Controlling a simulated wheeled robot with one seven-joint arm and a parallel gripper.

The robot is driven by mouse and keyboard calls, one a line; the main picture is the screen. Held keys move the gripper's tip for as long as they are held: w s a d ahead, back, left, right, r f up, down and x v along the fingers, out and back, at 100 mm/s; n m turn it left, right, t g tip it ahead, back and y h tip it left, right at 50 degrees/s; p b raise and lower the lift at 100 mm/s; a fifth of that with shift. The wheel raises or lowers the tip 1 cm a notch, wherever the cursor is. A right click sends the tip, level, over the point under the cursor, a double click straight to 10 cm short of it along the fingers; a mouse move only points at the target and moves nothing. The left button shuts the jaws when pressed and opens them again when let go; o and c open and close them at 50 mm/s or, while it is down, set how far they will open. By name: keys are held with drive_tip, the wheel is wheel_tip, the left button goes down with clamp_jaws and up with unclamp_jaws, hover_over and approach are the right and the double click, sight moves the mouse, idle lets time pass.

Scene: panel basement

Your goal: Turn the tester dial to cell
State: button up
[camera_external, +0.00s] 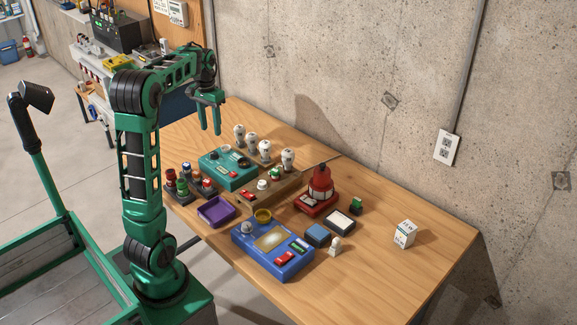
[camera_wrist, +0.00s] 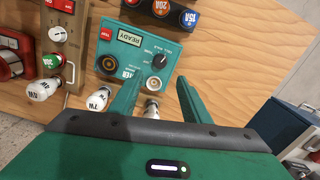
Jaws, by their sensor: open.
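The tester is a teal box (camera_external: 222,178) on the wooden table, below and to the right of my gripper (camera_external: 209,131) in the external view. In the wrist view the tester (camera_wrist: 122,62) lies beyond the fingers, with a READY display (camera_wrist: 129,38). Its black dial (camera_wrist: 159,61) sits on the top face, ahead of the gap between my fingertips. The pointer and labels around the dial are too small to read. My gripper (camera_wrist: 157,80) is open and empty, pointing down, held above the table and apart from the dial.
White bulbs (camera_external: 251,141) stand in a row behind the tester. Red and green fuses (camera_external: 182,187) and a purple tray (camera_external: 216,211) are in front of it. A blue device (camera_external: 268,262) and a red lantern-like object (camera_external: 320,185) stand further right. The right table end is mostly clear.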

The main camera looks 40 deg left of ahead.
sight(214, 152)
wheel_tip(214, 152, down, 11)
drive_tip(key=shift+r, duration=0.1)
idle(0.5)
drive_tip(key=c, duration=1)
drive_tip(key=shift+n, duration=0.3)
drive_tip(key=shift+c, duration=0.2)
